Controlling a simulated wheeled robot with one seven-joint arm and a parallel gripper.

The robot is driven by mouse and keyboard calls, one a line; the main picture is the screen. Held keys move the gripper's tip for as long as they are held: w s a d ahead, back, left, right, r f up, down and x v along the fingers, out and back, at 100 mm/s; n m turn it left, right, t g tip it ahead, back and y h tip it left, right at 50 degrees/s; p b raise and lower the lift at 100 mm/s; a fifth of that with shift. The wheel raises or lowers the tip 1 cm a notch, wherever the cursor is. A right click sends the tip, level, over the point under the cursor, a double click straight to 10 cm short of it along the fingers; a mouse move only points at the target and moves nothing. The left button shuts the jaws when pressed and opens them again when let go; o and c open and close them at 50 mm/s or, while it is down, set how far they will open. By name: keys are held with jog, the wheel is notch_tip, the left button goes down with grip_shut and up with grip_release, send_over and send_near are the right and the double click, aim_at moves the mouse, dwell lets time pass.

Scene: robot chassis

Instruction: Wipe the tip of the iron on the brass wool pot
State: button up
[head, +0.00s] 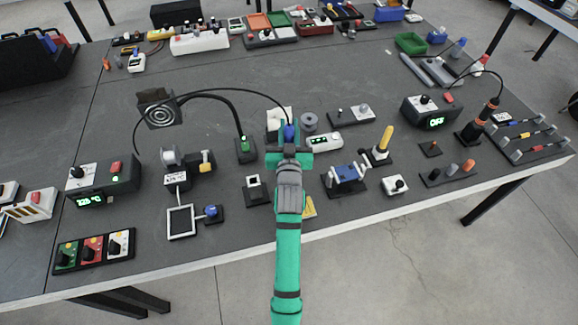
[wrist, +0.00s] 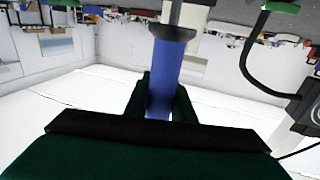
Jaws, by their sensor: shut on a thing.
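The iron has a blue handle, seen in the head view (head: 290,132) and large in the wrist view (wrist: 170,75). My gripper (head: 289,150) is shut on this handle above the middle of the bench. In the wrist view the dark fingers (wrist: 160,105) close around the lower part of the blue handle, with a black collar and a pale part beyond it. A thin black cable arcs from the iron to the left. The iron's tip cannot be made out. I cannot clearly identify the brass wool pot; my arm and gripper cover part of the bench.
A lit control station (head: 103,178) stands at left, another reading OFF (head: 432,110) at right. A fume fan (head: 158,112) on a bent arm rises left of my gripper. A small vise (head: 346,177) and a yellow-handled tool (head: 385,138) stand at right. The bench behind has free room.

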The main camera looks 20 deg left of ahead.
jog(key=shift+d, duration=0.15)
jog(key=shift+s+a, duration=0.35)
jog(key=shift+a, duration=0.3)
jog(key=shift+d, duration=0.1)
jog(key=shift+w+d, duration=0.65)
jog(key=shift+d, duration=0.25)
notch_tip(320, 180, up, 8)
jog(key=shift+f, duration=0.2)
jog(key=shift+s+f, duration=0.1)
dwell(0.5)
